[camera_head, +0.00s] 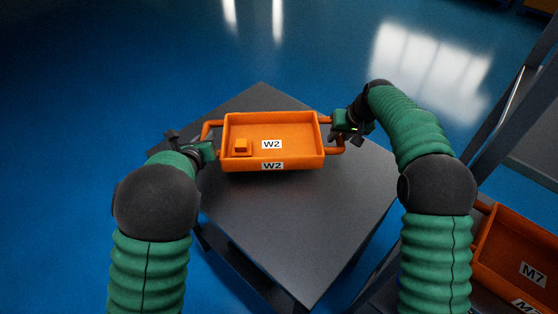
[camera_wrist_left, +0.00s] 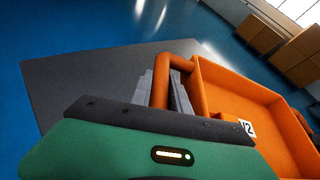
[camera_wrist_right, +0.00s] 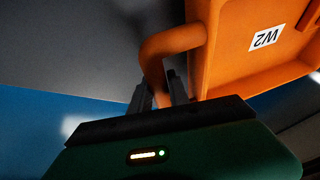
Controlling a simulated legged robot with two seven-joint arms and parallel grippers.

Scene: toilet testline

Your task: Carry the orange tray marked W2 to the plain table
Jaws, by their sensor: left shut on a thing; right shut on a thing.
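The orange tray marked W2 (camera_head: 300,140) is over the far part of the plain dark table (camera_head: 290,220). I cannot tell whether it rests on the table or hangs just above it. A small orange block (camera_head: 241,147) lies in the tray's left part. My left gripper (camera_head: 208,149) is shut on the tray's left handle, which also shows between its fingers in the left wrist view (camera_wrist_left: 182,63). My right gripper (camera_head: 338,126) is shut on the right handle, seen in the right wrist view (camera_wrist_right: 165,45). The tray looks about level.
Another orange tray marked M7 (camera_head: 520,258) sits at the lower right, beside a dark frame (camera_head: 515,110). Blue floor (camera_head: 70,80) is open to the left and behind the table. Brown boxes (camera_wrist_left: 260,32) stand far off in the left wrist view. The table's near part is bare.

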